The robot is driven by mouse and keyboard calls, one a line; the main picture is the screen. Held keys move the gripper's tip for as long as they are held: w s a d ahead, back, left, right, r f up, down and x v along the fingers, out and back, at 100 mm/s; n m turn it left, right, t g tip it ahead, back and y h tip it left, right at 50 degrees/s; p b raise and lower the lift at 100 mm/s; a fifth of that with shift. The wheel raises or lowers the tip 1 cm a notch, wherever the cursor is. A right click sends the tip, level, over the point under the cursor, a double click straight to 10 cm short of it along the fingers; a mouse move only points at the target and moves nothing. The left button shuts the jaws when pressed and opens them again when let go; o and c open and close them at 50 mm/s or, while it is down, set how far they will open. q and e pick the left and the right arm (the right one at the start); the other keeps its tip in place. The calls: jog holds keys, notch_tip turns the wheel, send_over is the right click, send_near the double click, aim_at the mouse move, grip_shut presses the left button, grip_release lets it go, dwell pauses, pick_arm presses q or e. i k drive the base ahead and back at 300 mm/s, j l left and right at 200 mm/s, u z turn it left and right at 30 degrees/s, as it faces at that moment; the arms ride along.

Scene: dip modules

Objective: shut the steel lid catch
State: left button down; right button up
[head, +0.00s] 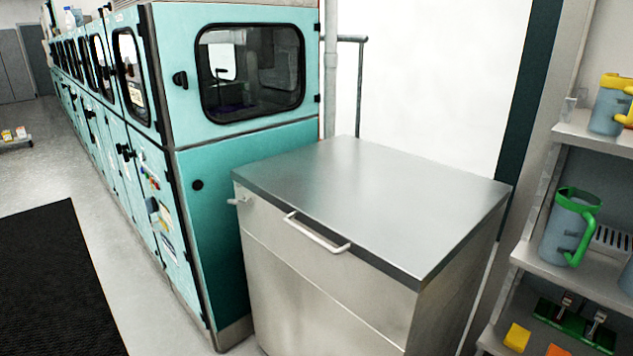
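A steel cabinet with a flat grey lid (375,195) stands in the middle of the head view. The lid looks closed, lying flat on the cabinet. A light bar handle (316,232) is on the lid's front edge. A small steel catch (238,201) sticks out at the cabinet's upper left, just under the lid edge. The catch is small, and I cannot tell whether it is engaged. Neither of my grippers shows in this view.
A long teal machine (240,160) with dark windows stands close at the cabinet's left. A shelf (580,262) with jugs and small items is at the right. A black mat (55,285) lies on the floor at left, with bare floor beside it.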

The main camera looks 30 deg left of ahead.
aim_at(239, 201)
jog(key=u, duration=1.35)
